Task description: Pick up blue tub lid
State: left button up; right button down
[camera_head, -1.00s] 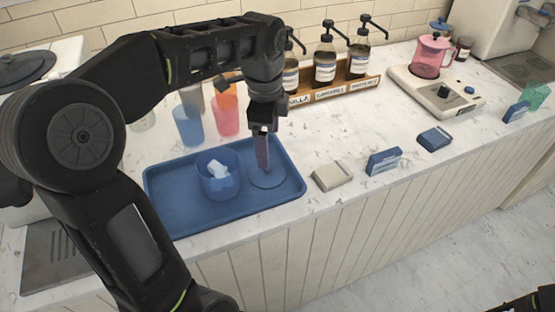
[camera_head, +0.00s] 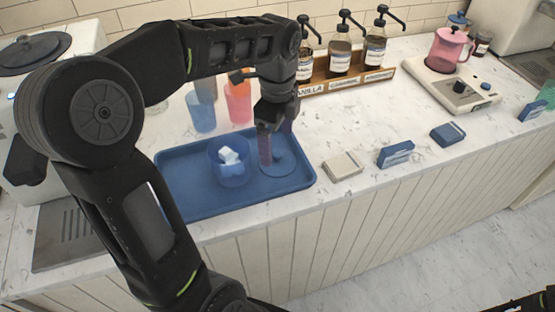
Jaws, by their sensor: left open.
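The blue tub lid (camera_head: 285,166) is a flat round disc lying on the right part of the blue tray (camera_head: 200,207). The blue tub (camera_head: 229,176) stands on the tray to its left, uncovered, with white pieces inside. My left gripper (camera_head: 276,155) points down over the lid, open, with its fingers spread at the lid. The fingers hide part of the lid, and I cannot tell whether they touch it. My right gripper is not in view.
Blue (camera_head: 201,112) and orange (camera_head: 238,103) cups stand behind the tray. A wooden rack (camera_head: 345,77) holds pump bottles. A beige box (camera_head: 342,166) and blue boxes (camera_head: 395,154) lie to the right. The counter between them and the rack is clear.

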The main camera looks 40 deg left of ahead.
aim_at(277, 154)
pick_arm(q)
notch_tip(277, 154, down, 5)
jog(key=shift+w+f+p, duration=0.1)
jog(key=shift+p, duration=0.25)
jog(key=shift+c, duration=0.3)
dwell(0.4)
jog(key=c, duration=0.9)
